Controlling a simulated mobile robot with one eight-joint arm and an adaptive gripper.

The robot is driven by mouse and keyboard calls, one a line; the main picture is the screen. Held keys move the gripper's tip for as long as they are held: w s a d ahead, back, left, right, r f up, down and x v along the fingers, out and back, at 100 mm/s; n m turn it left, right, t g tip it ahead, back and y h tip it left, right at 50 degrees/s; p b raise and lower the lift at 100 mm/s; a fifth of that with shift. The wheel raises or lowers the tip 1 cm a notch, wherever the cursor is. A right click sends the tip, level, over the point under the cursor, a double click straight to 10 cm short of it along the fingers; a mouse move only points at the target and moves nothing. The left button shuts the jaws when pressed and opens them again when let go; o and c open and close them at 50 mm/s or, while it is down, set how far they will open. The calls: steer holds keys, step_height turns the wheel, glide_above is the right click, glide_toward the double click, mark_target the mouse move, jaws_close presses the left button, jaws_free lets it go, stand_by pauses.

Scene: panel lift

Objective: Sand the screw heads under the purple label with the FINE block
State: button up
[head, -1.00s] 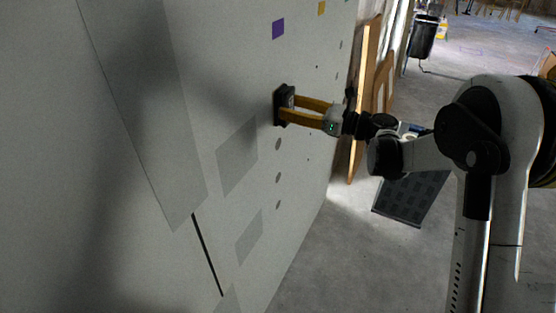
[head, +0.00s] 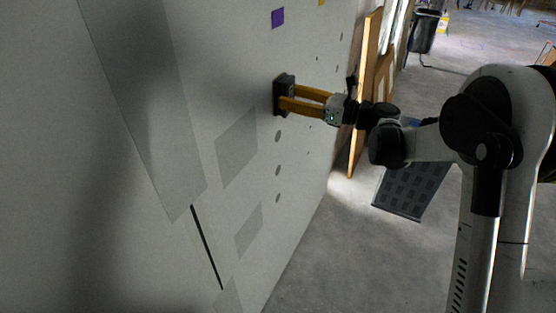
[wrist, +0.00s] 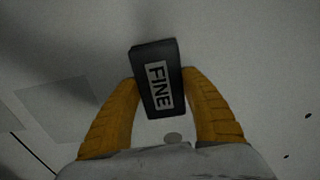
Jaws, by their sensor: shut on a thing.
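The FINE block (wrist: 157,84) is dark, with a white label reading FINE in the wrist view. My gripper (head: 288,98) has its two yellow fingers shut on the block's sides. In the head view the block (head: 282,94) is held against or very close to the pale wall panel, below the purple label (head: 278,18). Several grey round screw heads (head: 278,136) run in a column below the block. One grey disc (wrist: 173,137) shows between the fingers in the wrist view. The panel surface behind the block is hidden.
The pale panel (head: 180,265) has grey rectangular patches (head: 237,146) and a dark slit (head: 206,247) at left. A second column of small dark dots (head: 310,126) lies to the right. Wooden boards (head: 365,95) lean beyond the panel; a dark grid mat (head: 408,190) lies on the floor.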

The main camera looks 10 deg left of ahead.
steer(key=shift+f+b, duration=9)
steer(key=shift+f, duration=3.3)
steer(key=shift+f+b, duration=0.4)
steer(key=shift+f, duration=8.4)
steer(key=v, duration=0.7)
steer(key=shift+d+r, duration=0.1)
steer(key=shift+r, duration=0.05)
